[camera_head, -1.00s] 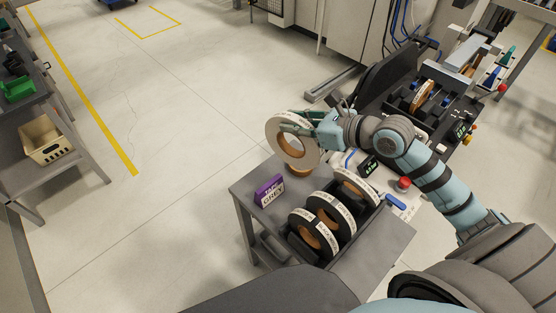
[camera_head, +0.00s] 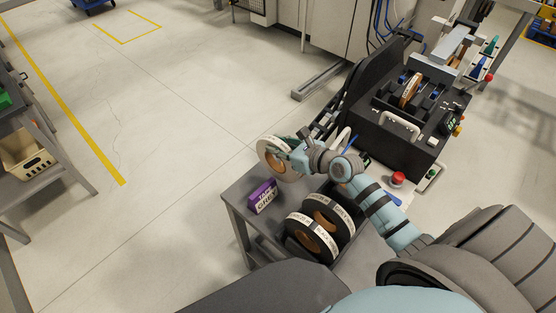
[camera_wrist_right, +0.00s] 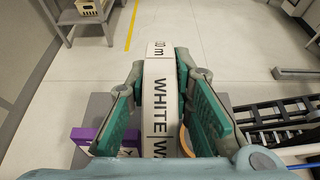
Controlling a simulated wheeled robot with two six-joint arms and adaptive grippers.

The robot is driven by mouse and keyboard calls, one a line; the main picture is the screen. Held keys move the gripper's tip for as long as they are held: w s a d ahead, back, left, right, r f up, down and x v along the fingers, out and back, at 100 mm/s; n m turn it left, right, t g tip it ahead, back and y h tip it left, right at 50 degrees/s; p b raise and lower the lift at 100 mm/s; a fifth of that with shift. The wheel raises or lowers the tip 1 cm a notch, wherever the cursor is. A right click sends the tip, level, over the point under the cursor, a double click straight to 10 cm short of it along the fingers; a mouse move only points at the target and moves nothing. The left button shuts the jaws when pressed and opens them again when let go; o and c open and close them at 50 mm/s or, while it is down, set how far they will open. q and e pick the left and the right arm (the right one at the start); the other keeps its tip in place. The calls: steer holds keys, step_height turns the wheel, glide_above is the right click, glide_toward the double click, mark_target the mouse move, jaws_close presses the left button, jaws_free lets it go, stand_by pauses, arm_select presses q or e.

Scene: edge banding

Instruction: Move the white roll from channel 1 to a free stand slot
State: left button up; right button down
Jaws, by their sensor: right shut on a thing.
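My right gripper (camera_head: 286,154) is shut on the white roll (camera_head: 268,157), a wide ring with a pale rim and brown core. In the right wrist view the gripper (camera_wrist_right: 157,100) has a green finger on each side of the roll's rim (camera_wrist_right: 158,85), which reads "WHITE". The roll is upright, over the far part of the grey stand (camera_head: 236,197). Two dark rolls with white labels, a front one (camera_head: 300,236) and one behind it (camera_head: 335,213), stand in the slots. My right arm hides the slots farther back. My left gripper is out of view.
A purple box labelled "GREY" (camera_head: 262,196) lies on the stand left of the rolls, close below the held roll. The black machine (camera_head: 385,125) with an orange-brown roll (camera_head: 410,90) is behind right. A red button (camera_head: 398,179) is right of my arm. Open floor lies left.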

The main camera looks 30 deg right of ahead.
mark_target(278, 168)
steer(key=shift+f+b, duration=0.7)
steer(key=shift+f, duration=1.3)
steer(key=shift+f, duration=0.2)
steer(key=c, duration=1.4)
jaws_free()
steer(key=shift+s, duration=0.1)
steer(key=shift+c, duration=0.2)
steer(key=shift+r, duration=0.1)
